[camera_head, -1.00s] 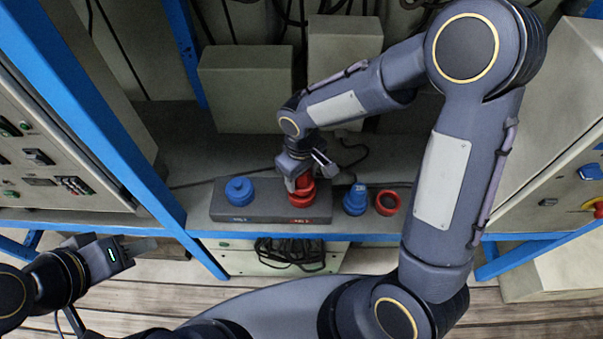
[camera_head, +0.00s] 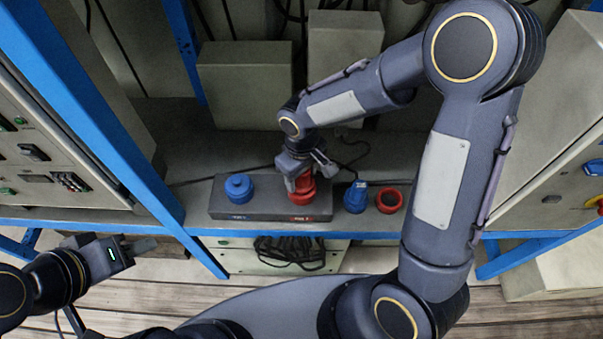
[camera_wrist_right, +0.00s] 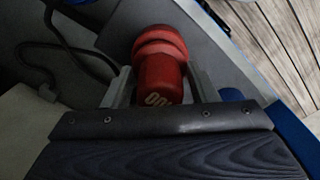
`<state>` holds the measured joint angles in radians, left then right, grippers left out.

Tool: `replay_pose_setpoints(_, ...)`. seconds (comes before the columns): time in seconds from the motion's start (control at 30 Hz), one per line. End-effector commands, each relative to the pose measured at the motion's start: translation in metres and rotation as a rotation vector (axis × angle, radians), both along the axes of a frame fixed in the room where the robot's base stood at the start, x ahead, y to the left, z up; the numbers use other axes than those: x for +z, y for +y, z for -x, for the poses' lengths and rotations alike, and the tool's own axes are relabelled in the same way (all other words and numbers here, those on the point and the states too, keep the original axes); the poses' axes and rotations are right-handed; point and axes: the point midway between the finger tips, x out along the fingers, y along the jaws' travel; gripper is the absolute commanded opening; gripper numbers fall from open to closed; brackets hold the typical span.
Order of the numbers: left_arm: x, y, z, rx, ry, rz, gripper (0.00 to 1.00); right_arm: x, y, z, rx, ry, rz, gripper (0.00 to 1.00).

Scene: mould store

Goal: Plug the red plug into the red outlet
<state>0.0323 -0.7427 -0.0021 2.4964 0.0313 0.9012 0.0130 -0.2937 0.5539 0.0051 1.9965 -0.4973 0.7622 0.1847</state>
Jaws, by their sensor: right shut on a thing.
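My right gripper (camera_head: 299,180) is shut on the red plug (camera_head: 303,188), above the right end of the dark grey outlet box. In the right wrist view the red plug (camera_wrist_right: 160,75) stands between the two fingers, with pale lettering on its near side and a wider red collar beyond it. The red outlet is mostly hidden under the plug and gripper; I cannot tell how deep the plug sits. My left gripper (camera_head: 143,246) is away at the lower left with nothing visible in it; its finger gap is unclear.
A blue capped outlet (camera_head: 239,188) is on the left of the grey box (camera_head: 265,208). A blue plug (camera_head: 356,197) and a red ring-shaped piece (camera_head: 389,200) stand to its right on the shelf. A dark cable runs behind. Blue frame posts (camera_head: 120,140) bound the left.

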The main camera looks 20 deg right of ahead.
Motion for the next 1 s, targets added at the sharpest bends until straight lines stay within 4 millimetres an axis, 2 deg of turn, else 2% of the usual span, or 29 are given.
replay_pose_setpoints(0.63, -0.014, 0.0, 0.0, 0.0, 0.0, 0.0, 0.36, -0.016, 0.0, 0.0, 0.0, -0.001, 0.0, 0.26)
replay_pose_setpoints(1.0, -0.014, 0.0, 0.0, 0.0, 0.0, 0.0, 0.36, -0.016, 0.0, 0.0, 0.0, -0.001, 0.0, 0.26)
